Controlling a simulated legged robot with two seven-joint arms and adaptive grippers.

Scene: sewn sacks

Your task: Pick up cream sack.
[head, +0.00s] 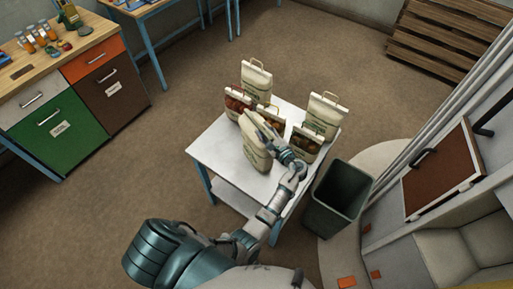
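A cream sack (254,149) is at the front of the group on a small white table (217,148), leaning slightly. My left gripper (268,133) is at its upper right side, overlapping it in the picture. The fingers are small and blend with the sacks behind, so I cannot tell if they are closed on it. Two more cream sacks with handles are on the table, one at the back (256,82) and one at the right (323,115). My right gripper is not in view.
Open-topped sacks with reddish (236,105) and brown contents (305,143) stand close around the gripper. A dark green bin (341,193) is right of the table. The table's left front is bare. A workbench with drawers (60,115) is at the left.

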